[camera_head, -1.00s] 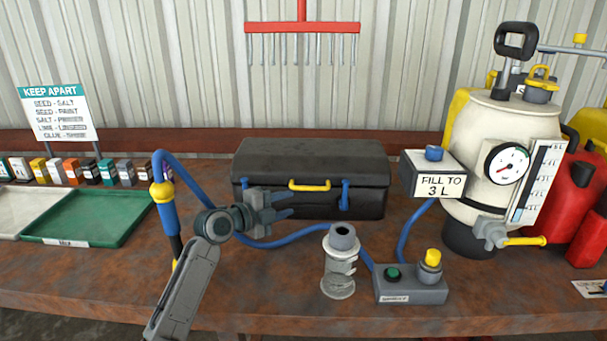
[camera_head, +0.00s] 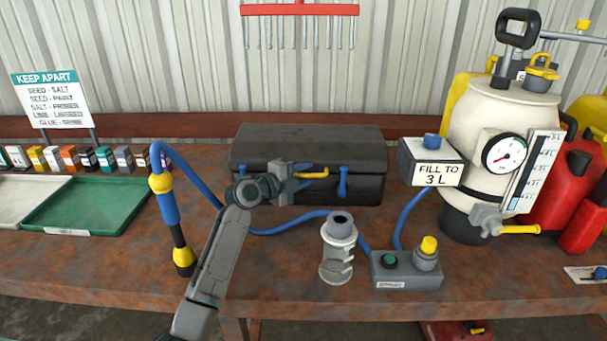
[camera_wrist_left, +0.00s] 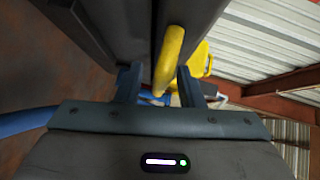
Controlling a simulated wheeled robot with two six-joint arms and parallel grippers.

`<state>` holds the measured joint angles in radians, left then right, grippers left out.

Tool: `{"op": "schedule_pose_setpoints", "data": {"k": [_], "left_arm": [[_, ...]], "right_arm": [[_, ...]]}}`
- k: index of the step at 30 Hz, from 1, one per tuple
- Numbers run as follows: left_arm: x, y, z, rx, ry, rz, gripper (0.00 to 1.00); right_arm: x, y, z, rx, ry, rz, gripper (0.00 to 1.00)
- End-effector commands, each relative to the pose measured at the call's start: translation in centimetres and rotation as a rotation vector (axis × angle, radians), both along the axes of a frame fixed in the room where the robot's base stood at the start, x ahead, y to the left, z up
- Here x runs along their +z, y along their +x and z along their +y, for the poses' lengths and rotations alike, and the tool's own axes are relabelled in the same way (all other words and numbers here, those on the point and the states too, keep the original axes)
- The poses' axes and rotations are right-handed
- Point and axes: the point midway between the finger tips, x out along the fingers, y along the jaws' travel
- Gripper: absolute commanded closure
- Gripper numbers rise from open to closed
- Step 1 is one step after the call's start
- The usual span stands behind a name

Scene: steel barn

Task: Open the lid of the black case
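The black case (camera_head: 250,150) stands at the back of the bench with its lid down. Its yellow handle (camera_head: 315,174) is on the front, and a blue latch (camera_head: 342,182) shows right of it. My left gripper (camera_head: 300,178) is in front of the case at the handle's left end, with its fingers apart. In the left wrist view the yellow handle (camera_wrist_left: 170,60) runs between the two open fingers (camera_wrist_left: 157,88), with a gap visible. The left part of the case front is hidden behind my gripper. My right gripper is not in view.
A blue hose with a yellow-and-blue wand (camera_head: 168,205) stands left of my arm. A grey cylindrical fitting (camera_head: 338,250) and a button box (camera_head: 400,272) stand in front of the case. A large cream tank (camera_head: 495,130) is at right, a green tray (camera_head: 90,205) at left.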

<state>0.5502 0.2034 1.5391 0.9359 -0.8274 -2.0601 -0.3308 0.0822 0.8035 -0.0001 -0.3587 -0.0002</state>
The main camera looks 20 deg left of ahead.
Motion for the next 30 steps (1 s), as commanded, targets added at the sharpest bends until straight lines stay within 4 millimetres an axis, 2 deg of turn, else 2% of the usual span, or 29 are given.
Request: {"op": "schedule_pose_setpoints", "data": {"k": [5,10,21,26,30], "left_arm": [[0.0,0.0,0.0,0.0,0.0,0.0,0.68],[0.0,0.0,0.0,0.0,0.0,0.0,1.0],[0.4,0.0,0.0,0.0,-0.001,0.008,1.0],[1.4,0.1,0.1,0.001,-0.008,0.033,1.0],[3.0,0.2,0.1,0.0,-0.02,0.071,1.0]], "right_arm": [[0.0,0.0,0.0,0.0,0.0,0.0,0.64],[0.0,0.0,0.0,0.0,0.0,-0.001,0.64],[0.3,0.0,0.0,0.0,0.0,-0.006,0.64],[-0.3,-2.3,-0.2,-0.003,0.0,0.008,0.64],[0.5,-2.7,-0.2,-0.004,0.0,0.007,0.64]]}}
